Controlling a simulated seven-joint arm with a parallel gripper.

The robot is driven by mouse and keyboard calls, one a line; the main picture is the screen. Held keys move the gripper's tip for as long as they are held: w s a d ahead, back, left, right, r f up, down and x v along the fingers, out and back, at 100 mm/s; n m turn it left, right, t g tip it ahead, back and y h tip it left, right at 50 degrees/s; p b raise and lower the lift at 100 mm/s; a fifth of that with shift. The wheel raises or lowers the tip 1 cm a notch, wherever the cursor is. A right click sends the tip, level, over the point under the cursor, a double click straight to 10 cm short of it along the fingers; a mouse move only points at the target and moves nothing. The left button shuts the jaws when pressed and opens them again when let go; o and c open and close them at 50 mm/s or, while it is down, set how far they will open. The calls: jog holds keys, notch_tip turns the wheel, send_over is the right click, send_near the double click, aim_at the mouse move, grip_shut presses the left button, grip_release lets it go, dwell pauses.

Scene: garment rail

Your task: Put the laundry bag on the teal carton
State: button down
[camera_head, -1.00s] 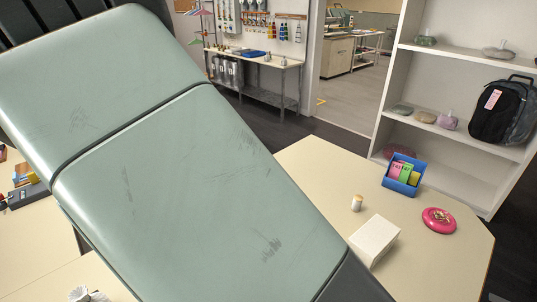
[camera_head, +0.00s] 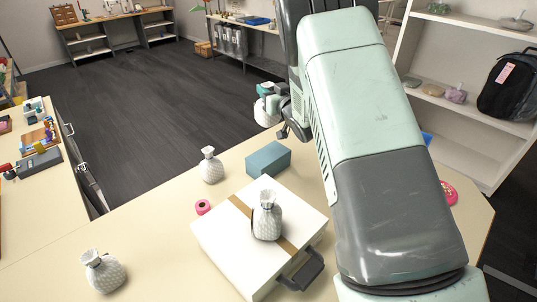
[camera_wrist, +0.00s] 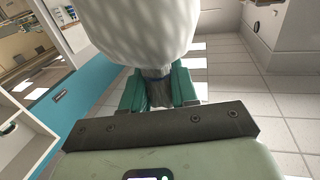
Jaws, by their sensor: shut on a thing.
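The teal carton (camera_head: 268,158) is a small box at the back edge of the pale table. My gripper (camera_head: 273,92) shows beyond it in the head view, beside my forearm. It is shut on a white laundry bag (camera_head: 265,114), partly hidden by the gripper. In the wrist view the teal fingers (camera_wrist: 159,90) close around the bag's gathered neck, and its pale round body (camera_wrist: 140,30) fills the top. In the head view the held bag appears above and behind the carton, apart from it; its exact height I cannot tell.
Similar white bags stand on the table (camera_head: 155,240): one behind (camera_head: 210,166), one front left (camera_head: 105,271), one on a white case (camera_head: 222,250) with a tan strap. A shelf unit (camera_head: 470,125) stands right.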

notch_tip(320, 180, down, 13)
dwell(0.6)
jog(key=shift+d, duration=0.1)
jog(key=c, duration=0.9)
grip_release()
jog(key=shift+f, duration=0.1)
jog(key=shift+o, duration=0.2)
